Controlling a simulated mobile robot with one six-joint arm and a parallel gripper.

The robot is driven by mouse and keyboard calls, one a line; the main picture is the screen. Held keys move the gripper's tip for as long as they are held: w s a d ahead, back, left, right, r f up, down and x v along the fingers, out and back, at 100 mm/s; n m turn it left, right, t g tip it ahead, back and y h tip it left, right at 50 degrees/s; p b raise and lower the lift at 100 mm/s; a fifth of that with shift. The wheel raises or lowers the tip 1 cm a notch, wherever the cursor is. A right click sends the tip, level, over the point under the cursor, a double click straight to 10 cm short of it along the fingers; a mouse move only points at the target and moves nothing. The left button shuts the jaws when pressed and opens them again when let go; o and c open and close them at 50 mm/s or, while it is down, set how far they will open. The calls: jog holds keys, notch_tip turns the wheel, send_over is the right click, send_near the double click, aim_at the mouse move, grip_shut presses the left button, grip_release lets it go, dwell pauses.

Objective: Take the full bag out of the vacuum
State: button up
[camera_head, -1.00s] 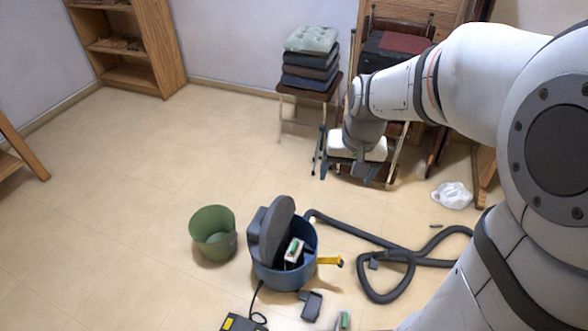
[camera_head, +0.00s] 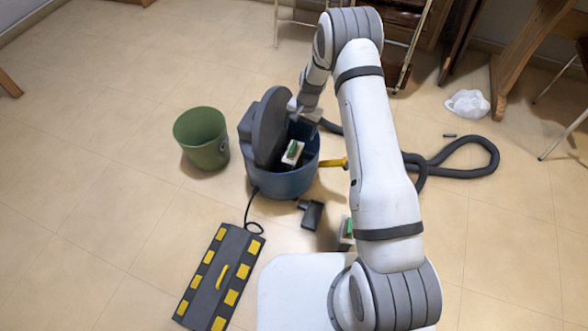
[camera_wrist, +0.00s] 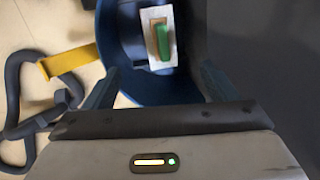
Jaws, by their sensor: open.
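The vacuum is a blue drum (camera_head: 283,186) with its dark grey lid (camera_head: 270,128) standing open on the left side. Inside lies the bag (camera_head: 292,152), with a white face and a green strip. In the wrist view the bag (camera_wrist: 152,65) shows near the top, beyond the fingers, inside the blue drum (camera_wrist: 110,40). My gripper (camera_wrist: 160,82) is open and empty, its two fingers spread below the bag in the picture. In the head view my gripper is at the back of the drum, partly hidden by the lid and my wrist.
A green bin (camera_head: 203,140) stands left of the vacuum. A yellow latch (camera_head: 333,163) sticks out right. The black hose (camera_head: 465,168) curls right. A black and yellow floor piece (camera_head: 222,278) lies in front. Another white and green item (camera_head: 346,230) is partly hidden by my arm.

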aim_at(295, 147)
jog(key=f+b, duration=0.1)
jog(key=f, duration=0.3)
jog(key=a+f+b, duration=0.1)
jog(key=f+b, duration=0.1)
jog(key=f, duration=0.3)
jog(key=a+f+b, duration=0.1)
jog(key=f+b, duration=0.1)
jog(key=f, duration=0.2)
jog(key=shift+s+a+f, duration=0.1)
jog(key=shift+s+f, duration=0.05)
jog(key=shift+f, duration=0.1)
jog(key=shift+c, duration=0.6)
jog(key=c, duration=1.3)
jog(key=shift+r, duration=0.15)
